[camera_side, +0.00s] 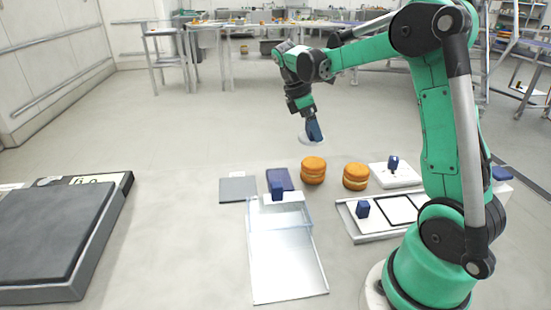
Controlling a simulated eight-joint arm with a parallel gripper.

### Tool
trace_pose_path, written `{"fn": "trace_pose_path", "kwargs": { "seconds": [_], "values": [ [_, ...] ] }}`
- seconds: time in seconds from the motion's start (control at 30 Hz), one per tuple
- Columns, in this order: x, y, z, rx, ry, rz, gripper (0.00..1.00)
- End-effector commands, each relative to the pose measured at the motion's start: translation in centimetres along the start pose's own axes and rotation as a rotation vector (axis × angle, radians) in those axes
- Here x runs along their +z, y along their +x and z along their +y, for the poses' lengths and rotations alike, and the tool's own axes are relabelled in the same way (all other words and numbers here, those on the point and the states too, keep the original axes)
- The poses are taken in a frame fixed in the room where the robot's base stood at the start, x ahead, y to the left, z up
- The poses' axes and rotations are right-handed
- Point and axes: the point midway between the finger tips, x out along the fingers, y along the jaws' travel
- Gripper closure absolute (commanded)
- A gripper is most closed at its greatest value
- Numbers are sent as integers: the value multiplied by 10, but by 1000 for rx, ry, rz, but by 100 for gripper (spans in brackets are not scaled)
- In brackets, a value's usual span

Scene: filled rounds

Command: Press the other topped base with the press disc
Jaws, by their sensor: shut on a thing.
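My gripper (310,118) is shut on the blue handle of the press disc, high above the floor. The white press disc (305,140) hangs below it and looks slightly tilted; the fingers and handle partly overlap. Two topped bases, orange-brown rounds with a paler filling band, stand upright on the floor. The left topped base (313,171) is below and close to the disc's line in the picture. The right topped base (356,177) stands a little to its right. The disc is well apart from both. I cannot tell which one has been pressed.
A shiny metal tray (285,262) with a blue-handled piece (278,191) lies in front. A grey square (238,190) and dark blue pad (279,178) lie left of the rounds. A white plate (405,179) and a framed tray (376,232) lie right. A dark platform (55,235) stands far left.

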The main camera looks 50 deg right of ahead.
Motion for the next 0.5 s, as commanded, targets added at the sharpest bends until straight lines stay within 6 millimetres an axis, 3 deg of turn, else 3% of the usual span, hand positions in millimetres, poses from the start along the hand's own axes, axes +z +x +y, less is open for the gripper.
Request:
{"fn": "trace_pose_path", "kwargs": {
  "seconds": [0.17, 0.5],
  "values": [
    [9, 10, 4, 18, -45, 0, 84],
    [-3, 37, 4, 18, -47, 1, 84]
  ]
}}
